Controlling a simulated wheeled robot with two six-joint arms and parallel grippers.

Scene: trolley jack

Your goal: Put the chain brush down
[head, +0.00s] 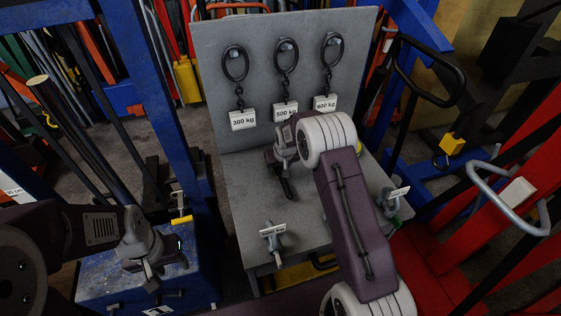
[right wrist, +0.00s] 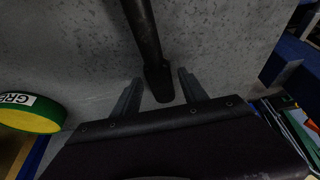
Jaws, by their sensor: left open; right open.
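The chain brush (right wrist: 146,35) appears to be the dark bar lying on the grey bench top (head: 255,205). In the right wrist view its near end sits between the two fingers of my right gripper (right wrist: 160,90), which are apart with a gap on each side of it. In the head view the brush (head: 288,188) shows as a short dark piece below my right gripper (head: 284,160); the rest is hidden by the gripper and arm. My left gripper (head: 152,270) is open and empty over a blue box (head: 105,280) at the lower left.
A grey upright board (head: 300,70) at the back carries three hanging chains with weight labels. A labelled metal part (head: 274,240) stands near the bench's front edge. A green-and-yellow round tin (right wrist: 30,115) is left of my right gripper. Red frames (head: 480,230) stand at right.

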